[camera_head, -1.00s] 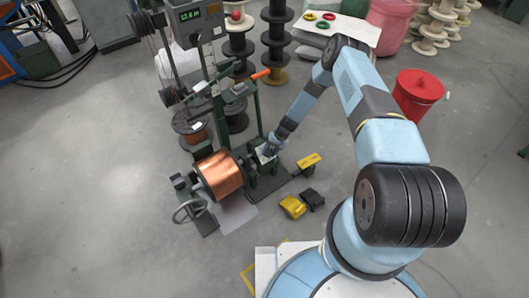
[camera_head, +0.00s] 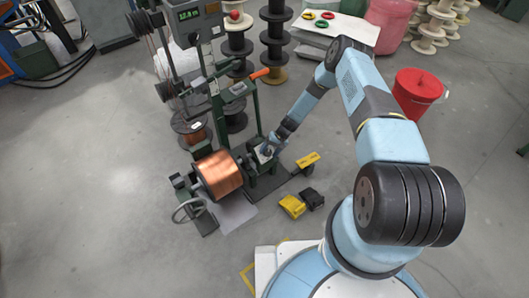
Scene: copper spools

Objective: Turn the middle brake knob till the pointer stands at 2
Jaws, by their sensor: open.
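My gripper (camera_head: 268,151) is at the dark green box on the right side of the winding machine (camera_head: 257,120), just right of the copper spool (camera_head: 217,174). Its jaws are open, and they are small in this view. The light panel on top of the box (camera_head: 262,156) shows only in part beside the gripper. The brake knobs, the pointer and the number scale are too small or hidden behind the gripper to make out. I cannot tell whether the fingers touch a knob.
A yellow pedal and a black pedal (camera_head: 292,206) lie on the floor in front of the machine. A handwheel (camera_head: 188,210) is at the machine's left. A red bucket (camera_head: 417,92) stands behind my arm.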

